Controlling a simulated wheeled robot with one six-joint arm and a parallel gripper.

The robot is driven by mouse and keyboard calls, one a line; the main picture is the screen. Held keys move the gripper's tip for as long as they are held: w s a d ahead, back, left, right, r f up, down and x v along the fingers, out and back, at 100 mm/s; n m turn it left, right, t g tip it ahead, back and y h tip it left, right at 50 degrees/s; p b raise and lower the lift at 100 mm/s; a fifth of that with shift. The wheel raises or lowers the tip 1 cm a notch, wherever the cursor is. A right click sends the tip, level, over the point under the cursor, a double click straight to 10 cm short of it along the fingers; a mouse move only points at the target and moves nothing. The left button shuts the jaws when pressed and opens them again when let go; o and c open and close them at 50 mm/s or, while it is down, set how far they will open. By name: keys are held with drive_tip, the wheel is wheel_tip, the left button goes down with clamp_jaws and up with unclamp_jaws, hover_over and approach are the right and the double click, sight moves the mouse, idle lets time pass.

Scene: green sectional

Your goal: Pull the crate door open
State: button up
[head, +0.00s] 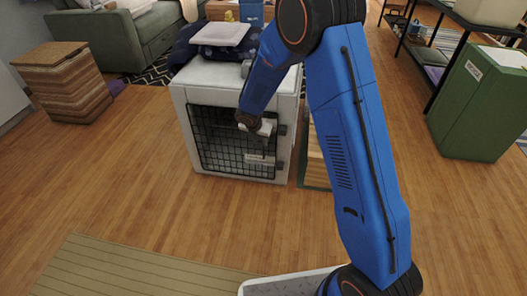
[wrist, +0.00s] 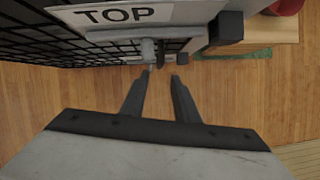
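The white crate (head: 185,100) stands on the floor in the middle of the head view. Its black wire door (head: 222,148) fills the front face and looks shut. In the wrist view the door grid (wrist: 40,42) is at upper left, with a white "TOP" label (wrist: 115,14) and a grey latch bar (wrist: 148,47) near its right edge. My gripper (head: 262,129) is at the upper right of the door. In the wrist view its two fingers (wrist: 162,72) are apart, with the tips just short of the latch; contact cannot be told.
A wooden box (head: 316,160) stands right beside the crate. A striped wooden basket (head: 62,85) is at left, a green cabinet (head: 480,105) at right. The floor (head: 130,190) in front is clear up to a mat (head: 130,270).

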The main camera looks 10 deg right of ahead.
approach(264, 158)
drive_tip(key=w+f, duration=0.1)
drive_tip(key=w+d+f, duration=0.1)
drive_tip(key=f, duration=0.1)
drive_tip(key=w+f, duration=0.1)
drive_tip(key=w, duration=0.1)
drive_tip(key=shift+d+f, duration=0.15)
drive_tip(key=shift+d, duration=0.25)
clamp_jaws()
